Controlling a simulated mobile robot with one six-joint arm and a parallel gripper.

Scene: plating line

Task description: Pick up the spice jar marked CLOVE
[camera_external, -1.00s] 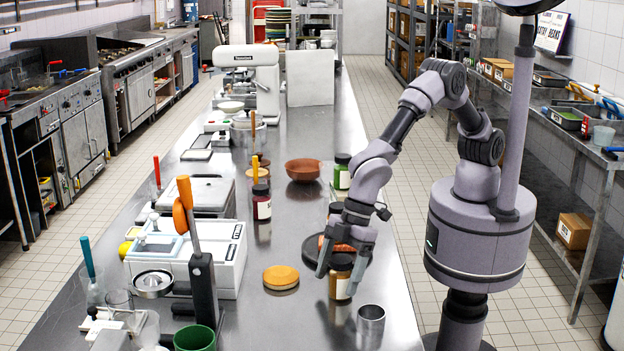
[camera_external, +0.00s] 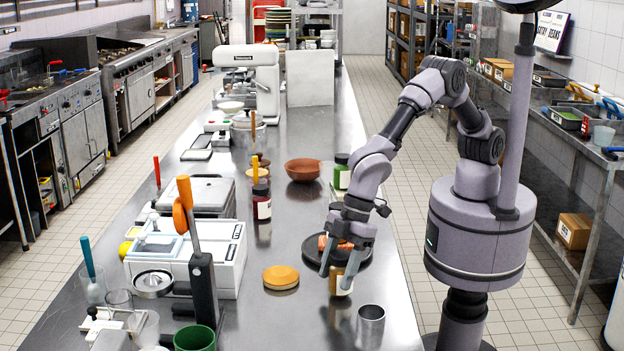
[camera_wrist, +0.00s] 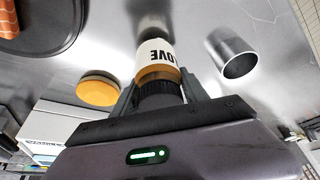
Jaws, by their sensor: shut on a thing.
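The CLOVE spice jar (camera_external: 341,281) has amber contents, a white label and a dark lid. In the wrist view the jar (camera_wrist: 157,56) shows part of its name, "LOVE", on the label. My gripper (camera_external: 341,262) is shut on the jar around its dark lid, one finger on each side. In the wrist view my gripper (camera_wrist: 160,92) has the lid between its fingers. The jar is upright at the front right of the steel counter. I cannot tell for sure whether its base touches the counter.
A steel cup (camera_external: 370,326) stands close in front, to the right of the jar. A dark round plate (camera_external: 312,250) with orange food lies just behind. An orange round disc (camera_external: 281,276) lies to the left.

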